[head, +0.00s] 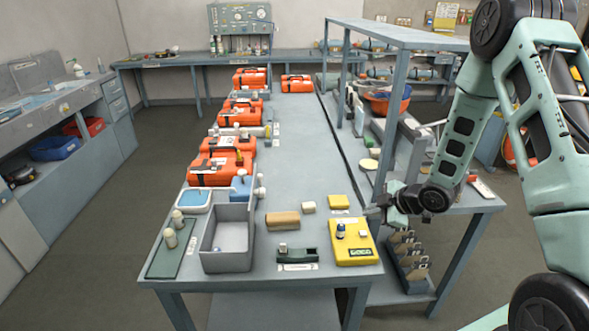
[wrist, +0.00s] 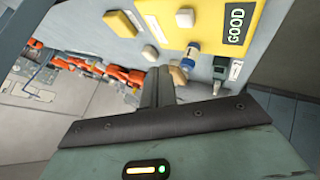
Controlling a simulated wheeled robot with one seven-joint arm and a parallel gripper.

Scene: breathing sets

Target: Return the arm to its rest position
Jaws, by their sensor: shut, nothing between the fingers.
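My arm (head: 465,125), pale green with dark joints, comes in from the right in the head view. My gripper (head: 372,211) is at the right edge of the long table, close beside the yellow box marked GOOD (head: 354,246). In the wrist view my gripper (wrist: 158,75) has its dark fingers together with nothing between them. The yellow box (wrist: 205,25) with a small blue-and-white bottle (wrist: 193,49) on it lies beyond the fingers there. Whether the fingers touch the table is not clear.
The long table (head: 300,140) holds several orange cases (head: 221,146), a grey bin (head: 229,240), a tan block (head: 282,219) and a yellow pad (head: 339,202). A shelf frame (head: 390,35) rises behind my gripper. A rack (head: 408,255) stands below it. Floor (head: 130,180) is clear on the left.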

